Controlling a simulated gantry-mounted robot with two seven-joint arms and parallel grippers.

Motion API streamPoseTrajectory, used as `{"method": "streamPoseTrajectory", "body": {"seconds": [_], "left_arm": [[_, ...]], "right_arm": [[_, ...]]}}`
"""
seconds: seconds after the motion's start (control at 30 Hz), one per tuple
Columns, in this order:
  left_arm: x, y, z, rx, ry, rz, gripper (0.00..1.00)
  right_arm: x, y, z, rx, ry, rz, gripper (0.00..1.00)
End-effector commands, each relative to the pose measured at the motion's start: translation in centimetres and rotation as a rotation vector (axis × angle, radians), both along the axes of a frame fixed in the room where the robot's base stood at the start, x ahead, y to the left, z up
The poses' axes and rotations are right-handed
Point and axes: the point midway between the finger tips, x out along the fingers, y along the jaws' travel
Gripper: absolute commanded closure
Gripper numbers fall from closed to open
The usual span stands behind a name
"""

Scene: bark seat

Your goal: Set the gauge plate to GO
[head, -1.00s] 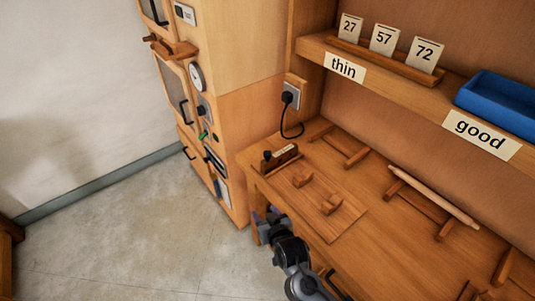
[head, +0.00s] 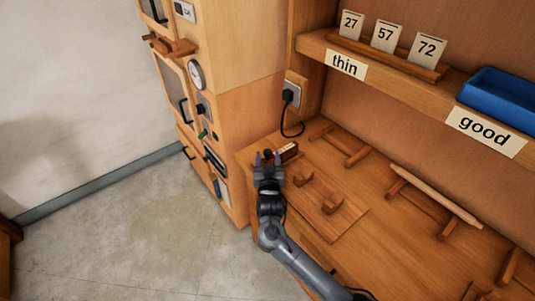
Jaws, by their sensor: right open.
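The gauge plate, a small wooden block with a pale label (head: 288,150) and a dark knob (head: 268,154), sits at the left end of the bench. The label's writing is too small to read. My right gripper (head: 268,158) is open at the block's left part, its two fingers pointing away from me, one on each side of the knob in the picture. I cannot tell whether they touch it. The gripper hides the block's lower left part. My left gripper is not in view.
A wooden board with two small blocks (head: 331,203) lies right of the gripper. A pale rod (head: 435,196) rests on wooden supports. The shelf above holds number cards (head: 386,37) and a blue tray (head: 500,98). A cabinet (head: 215,120) stands left; a black cord (head: 292,120) hangs behind.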

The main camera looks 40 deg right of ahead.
Motion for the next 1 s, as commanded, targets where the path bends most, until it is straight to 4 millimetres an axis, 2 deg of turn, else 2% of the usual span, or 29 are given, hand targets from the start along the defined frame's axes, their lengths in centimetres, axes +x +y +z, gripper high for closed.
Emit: {"method": "streamPoseTrajectory", "body": {"seconds": [0.1,0.3,0.67,1.0], "left_arm": [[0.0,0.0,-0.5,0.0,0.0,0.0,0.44],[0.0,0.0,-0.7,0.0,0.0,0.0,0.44],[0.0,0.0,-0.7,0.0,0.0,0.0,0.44],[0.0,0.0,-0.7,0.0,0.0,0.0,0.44]], "right_arm": [[1.3,-1.0,-0.1,-0.001,0.0,-0.001,0.45],[2.4,-1.8,0.0,0.0,0.0,0.0,0.45],[2.6,-2.0,0.0,0.001,0.001,0.0,0.45],[2.6,-2.0,0.0,0.001,0.001,0.0,0.97]]}}
